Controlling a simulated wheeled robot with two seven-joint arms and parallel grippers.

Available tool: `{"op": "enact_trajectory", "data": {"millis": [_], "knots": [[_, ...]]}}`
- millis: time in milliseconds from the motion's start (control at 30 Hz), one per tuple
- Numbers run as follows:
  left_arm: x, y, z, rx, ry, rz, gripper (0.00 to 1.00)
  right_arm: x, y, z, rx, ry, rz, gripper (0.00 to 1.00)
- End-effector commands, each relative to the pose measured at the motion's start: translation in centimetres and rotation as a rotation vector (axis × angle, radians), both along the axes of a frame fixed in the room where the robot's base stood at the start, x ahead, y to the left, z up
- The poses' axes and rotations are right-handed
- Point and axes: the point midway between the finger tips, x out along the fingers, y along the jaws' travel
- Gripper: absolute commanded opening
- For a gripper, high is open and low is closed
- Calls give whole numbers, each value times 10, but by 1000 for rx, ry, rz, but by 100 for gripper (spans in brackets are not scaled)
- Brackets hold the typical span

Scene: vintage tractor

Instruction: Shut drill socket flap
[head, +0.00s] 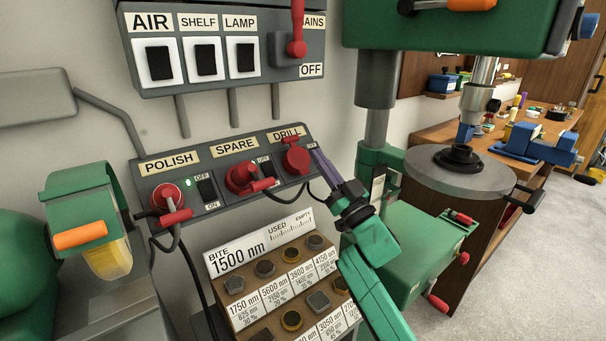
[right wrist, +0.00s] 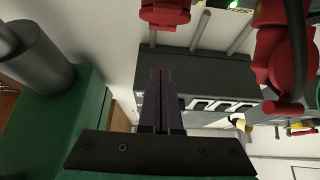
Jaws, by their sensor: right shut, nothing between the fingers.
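The drill socket flap (head: 297,160) is a round red cover on the grey socket panel, under the DRILL label. The drill socket also shows at the top of the right wrist view (right wrist: 165,12). I cannot tell whether the flap lies fully flush. My right gripper (head: 315,152) is shut and empty, its dark purple fingers just right of the drill socket. Its fingers cover the panel's right end, and contact is unclear. The right wrist view shows the two fingers together (right wrist: 160,75), apart from the red socket in the picture. My left gripper is not in view.
A bit rack (head: 232,262) stands below the panel. A green drill press (head: 410,250) with a round grey table (head: 440,175) stands right. The switch box (head: 185,20) hangs above.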

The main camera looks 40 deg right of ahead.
Motion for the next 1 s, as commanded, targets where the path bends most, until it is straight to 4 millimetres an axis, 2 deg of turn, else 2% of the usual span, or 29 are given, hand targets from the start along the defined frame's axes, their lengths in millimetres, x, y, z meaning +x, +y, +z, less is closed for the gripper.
{"op": "enact_trajectory", "data": {"millis": [33,167,267,600,667,733,867,1000], "knots": [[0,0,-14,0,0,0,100,1,1,-1,-2,-5,-3,0],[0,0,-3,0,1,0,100,10,0,16,5,-3,-6,0],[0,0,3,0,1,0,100,24,0,28,4,-5,-6,0],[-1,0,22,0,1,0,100,88,-1,67,5,-4,-6,0],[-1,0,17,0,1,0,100,90,-1,46,10,3,-7,0],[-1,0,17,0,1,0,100,92,-1,35,10,2,-6,0],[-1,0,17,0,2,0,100,94,-1,24,6,0,-6,0],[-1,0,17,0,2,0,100,94,-1,22,4,-1,-6,0]]}}
